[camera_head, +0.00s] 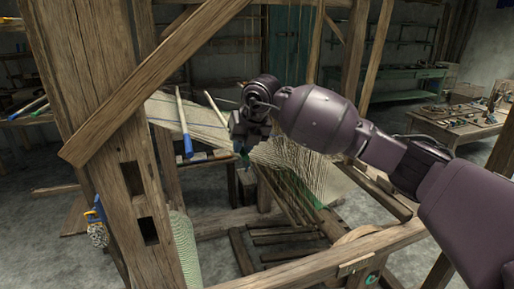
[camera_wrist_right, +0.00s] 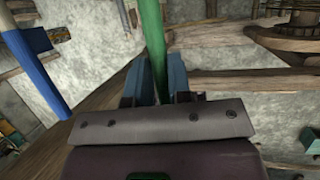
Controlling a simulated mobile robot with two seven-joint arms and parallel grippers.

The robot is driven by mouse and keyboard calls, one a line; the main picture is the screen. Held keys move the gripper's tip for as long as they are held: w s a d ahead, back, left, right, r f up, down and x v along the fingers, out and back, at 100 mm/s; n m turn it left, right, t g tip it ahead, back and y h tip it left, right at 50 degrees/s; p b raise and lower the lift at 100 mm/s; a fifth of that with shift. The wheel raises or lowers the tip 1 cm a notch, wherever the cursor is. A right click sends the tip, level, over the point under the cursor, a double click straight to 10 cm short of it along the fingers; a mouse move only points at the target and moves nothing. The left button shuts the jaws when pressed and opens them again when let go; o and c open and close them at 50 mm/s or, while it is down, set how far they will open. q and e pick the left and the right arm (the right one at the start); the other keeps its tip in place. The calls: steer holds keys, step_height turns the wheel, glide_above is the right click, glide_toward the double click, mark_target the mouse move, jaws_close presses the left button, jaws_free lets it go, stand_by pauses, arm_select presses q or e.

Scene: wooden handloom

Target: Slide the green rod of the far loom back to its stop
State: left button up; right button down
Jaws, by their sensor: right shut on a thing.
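My right arm reaches in from the right in the head view. Its gripper (camera_head: 243,148) is over the loom's woven cloth, beside the wooden frame. In the right wrist view the fingers (camera_wrist_right: 161,85) are shut on the green rod (camera_wrist_right: 153,35), which runs up and away between them. The rod's stop cannot be made out. My left gripper is not in view.
A blue-ended rod (camera_head: 186,138) stands close left of my gripper; it is also in the wrist view (camera_wrist_right: 40,75). A thick wooden post (camera_head: 92,110) and slanted brace (camera_head: 150,85) fill the left foreground. A tool-covered table (camera_head: 455,130) stands at right.

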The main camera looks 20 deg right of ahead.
steer(key=a+r, duration=0.2)
steer(key=a, duration=0.4)
steer(key=shift+a+r, duration=0.15)
steer(key=shift+a, duration=0.25)
steer(key=shift+s, duration=0.1)
steer(key=c, duration=1.1)
jaws_free()
steer(key=shift+o, duration=0.2)
steer(key=shift+s, duration=0.1)
steer(key=b+v, duration=0.1)
steer(key=v, duration=0.9)
steer(key=shift+d+r, duration=0.15)
steer(key=shift+r, duration=0.15)
steer(key=shift+s, duration=0.15)
